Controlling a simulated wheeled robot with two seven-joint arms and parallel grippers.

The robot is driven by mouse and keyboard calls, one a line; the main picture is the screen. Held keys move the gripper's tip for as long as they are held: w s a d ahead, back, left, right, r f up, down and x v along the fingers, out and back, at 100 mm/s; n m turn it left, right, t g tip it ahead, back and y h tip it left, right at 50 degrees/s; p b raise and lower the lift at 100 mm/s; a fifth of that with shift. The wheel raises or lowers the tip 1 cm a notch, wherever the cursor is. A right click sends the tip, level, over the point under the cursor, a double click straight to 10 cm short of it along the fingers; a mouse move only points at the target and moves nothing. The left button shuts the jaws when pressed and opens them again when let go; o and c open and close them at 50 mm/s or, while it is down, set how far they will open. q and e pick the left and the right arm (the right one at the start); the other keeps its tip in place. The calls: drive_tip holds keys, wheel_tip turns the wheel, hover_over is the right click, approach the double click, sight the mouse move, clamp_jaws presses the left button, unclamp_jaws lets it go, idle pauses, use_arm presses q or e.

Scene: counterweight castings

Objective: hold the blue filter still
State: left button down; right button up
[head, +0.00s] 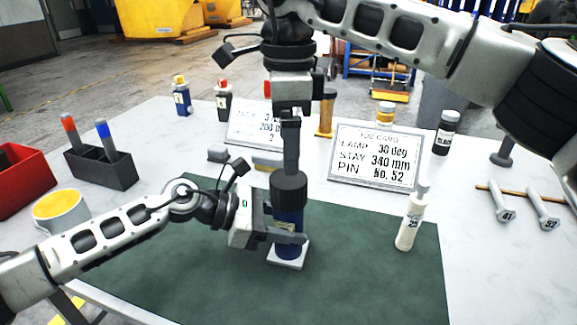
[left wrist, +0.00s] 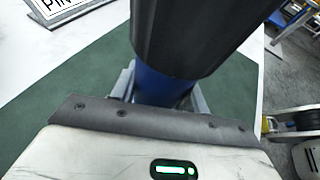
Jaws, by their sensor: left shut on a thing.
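The blue filter (head: 287,222) stands upright on a small white base (head: 288,262) on the green mat (head: 190,250). A wide black cap-like piece (head: 289,189) covers its top, with a narrow grey shaft rising from it. My left gripper (head: 284,238) is shut on the blue filter, low on its body. The left wrist view shows the blue filter (left wrist: 160,88) between the fingers, under the black piece (left wrist: 195,35). My right gripper (head: 290,118) points straight down above the shaft. It shows edge-on, so its opening is hidden.
Two printed cards (head: 375,158) stand behind the mat. A white bottle (head: 409,222) stands on the mat's right. A dark holder (head: 101,165) with red and blue markers, a yellow-topped cup (head: 62,212) and a red bin (head: 22,178) are left. Metal castings (head: 541,208) lie right.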

drive_tip(key=shift+r, duration=1.65)
use_arm(q)
drive_tip(key=c, duration=0.6)
unclamp_jaws()
drive_tip(key=shift+c, duration=0.2)
drive_tip(key=shift+a+r, duration=0.15)
drive_tip(key=shift+a, duration=0.35)
use_arm(e)
wheel_tip(320, 180, down, 3)
drive_tip(key=b, duration=0.3)
drive_tip(key=shift+f, duration=0.1)
use_arm(q)
drive_tip(key=v, duration=1.5)
drive_tip(key=shift+s+d, duration=0.1)
drive_tip(key=shift+s, duration=0.05)
